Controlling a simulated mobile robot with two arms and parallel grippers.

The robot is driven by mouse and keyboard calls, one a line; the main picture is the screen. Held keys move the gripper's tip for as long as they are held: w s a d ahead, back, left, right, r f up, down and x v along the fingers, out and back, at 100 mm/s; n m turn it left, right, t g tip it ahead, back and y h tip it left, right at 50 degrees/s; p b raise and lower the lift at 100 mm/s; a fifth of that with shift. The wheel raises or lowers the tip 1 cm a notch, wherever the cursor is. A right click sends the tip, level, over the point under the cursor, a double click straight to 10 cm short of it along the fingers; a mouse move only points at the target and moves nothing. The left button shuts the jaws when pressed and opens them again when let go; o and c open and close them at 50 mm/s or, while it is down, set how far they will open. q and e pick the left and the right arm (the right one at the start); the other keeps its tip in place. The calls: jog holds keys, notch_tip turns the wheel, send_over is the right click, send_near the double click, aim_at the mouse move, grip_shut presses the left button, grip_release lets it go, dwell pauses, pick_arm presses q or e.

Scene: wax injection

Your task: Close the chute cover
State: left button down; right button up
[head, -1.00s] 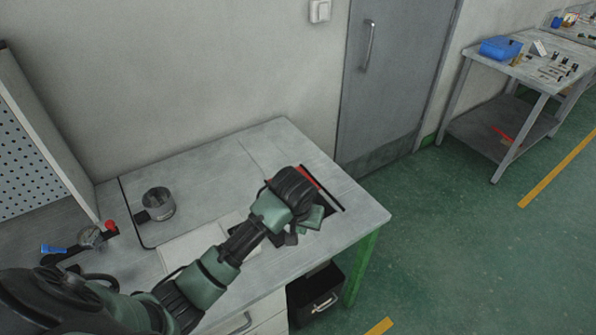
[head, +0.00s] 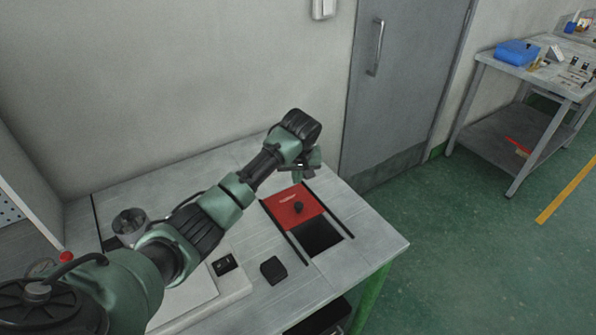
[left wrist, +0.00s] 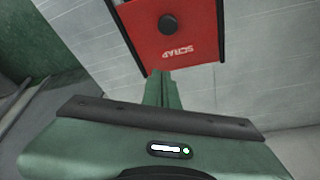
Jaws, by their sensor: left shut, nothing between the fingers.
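The chute cover is a red sliding plate (head: 290,206) with a black knob (head: 299,207), set between two dark rails on the table (head: 372,232). A dark chute opening (head: 322,237) shows uncovered at the plate's near side. In the left wrist view the red plate (left wrist: 172,45) bears the word SCRAP, with its knob (left wrist: 168,24) near the top. My left gripper (head: 308,176) is just beyond the plate's far edge in the head view. It is shut and empty; I cannot tell whether it touches the plate. My right gripper is not in view.
A small black block (head: 273,270) and a black switch box (head: 225,265) are on the table left of the chute. A round metal pot (head: 130,222) stands farther left behind my arm. A wall and a grey door (head: 405,80) are behind.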

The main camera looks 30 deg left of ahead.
pick_arm(q)
send_over(297, 197)
notch_tip(297, 197, down, 5)
jog(key=shift+r, duration=0.15)
jog(key=shift+s+d+p, duration=0.35)
jog(key=shift+s+p, duration=0.15)
jog(key=shift+s, duration=0.1)
jog(key=shift+s+d+p, duration=0.35)
jog(key=shift+s+p, duration=0.1)
jog(key=shift+s, duration=0.15)
jog(key=shift+s+d, duration=0.15)
jog(key=shift+s, duration=0.15)
jog(key=shift+s+d+f, duration=0.1)
jog(key=shift+s+f, duration=0.05)
jog(key=shift+f, duration=0.15)
jog(key=shift+d, duration=0.1)
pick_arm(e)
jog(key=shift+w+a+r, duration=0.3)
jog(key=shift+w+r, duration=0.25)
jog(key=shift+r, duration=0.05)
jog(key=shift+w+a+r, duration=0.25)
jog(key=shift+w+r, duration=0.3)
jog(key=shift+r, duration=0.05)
